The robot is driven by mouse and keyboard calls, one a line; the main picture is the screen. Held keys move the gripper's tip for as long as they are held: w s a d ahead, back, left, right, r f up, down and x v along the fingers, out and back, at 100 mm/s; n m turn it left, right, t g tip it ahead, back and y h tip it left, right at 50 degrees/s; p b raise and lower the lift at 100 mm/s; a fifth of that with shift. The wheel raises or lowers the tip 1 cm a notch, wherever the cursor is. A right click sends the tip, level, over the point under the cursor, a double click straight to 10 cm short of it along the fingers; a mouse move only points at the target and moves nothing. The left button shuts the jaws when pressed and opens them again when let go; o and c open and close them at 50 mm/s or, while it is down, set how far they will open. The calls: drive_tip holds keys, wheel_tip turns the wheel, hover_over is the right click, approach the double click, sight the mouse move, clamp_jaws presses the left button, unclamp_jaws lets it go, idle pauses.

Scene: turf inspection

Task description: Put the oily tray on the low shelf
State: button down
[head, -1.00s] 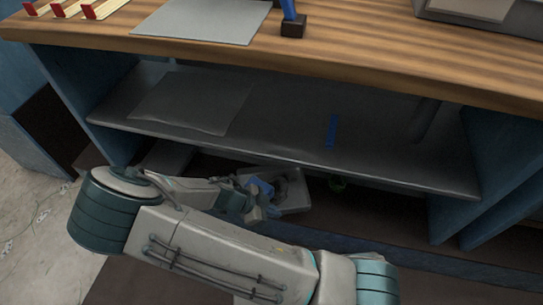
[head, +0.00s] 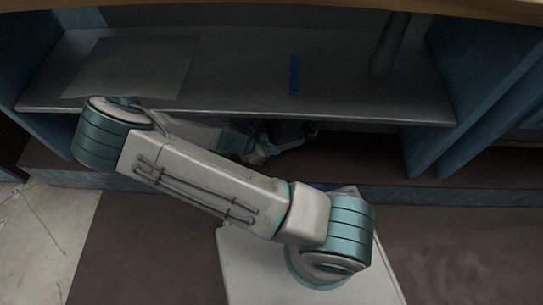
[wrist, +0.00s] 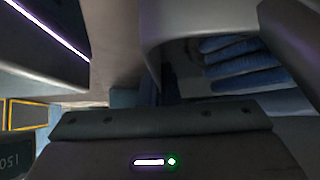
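In the head view my arm reaches under the bench's grey middle shelf (head: 235,95). My gripper (head: 264,150) is in the shadow just below its front edge, above the dark bottom board (head: 350,165). A dark, shadowed shape that looks like the oily tray (head: 290,134) is just right of the gripper, touching or very close. Its far part is under the shelf, and I cannot tell whether it rests on the board. In the wrist view blue ribbed finger pads (wrist: 240,62) show beside smooth grey surfaces. The grip itself is hidden.
A flat grey sheet (head: 130,68) and a blue strip (head: 294,75) lie on the middle shelf. Blue side panels (head: 465,100) bound the bay. A small greenish thing (head: 312,130) is beside the tray. The board to the right looks clear.

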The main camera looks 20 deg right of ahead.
drive_tip(key=shift+f+b, duration=1.15)
drive_tip(key=shift+f, duration=0.85)
drive_tip(key=shift+f, duration=0.15)
drive_tip(key=c, duration=1.7)
unclamp_jaws()
drive_tip(key=shift+a+r, duration=0.1)
drive_tip(key=shift+r, duration=0.2)
drive_tip(key=p+v, duration=0.5)
drive_tip(key=v, duration=0.6)
drive_tip(key=shift+a+r, duration=0.2)
drive_tip(key=shift+a, duration=0.05)
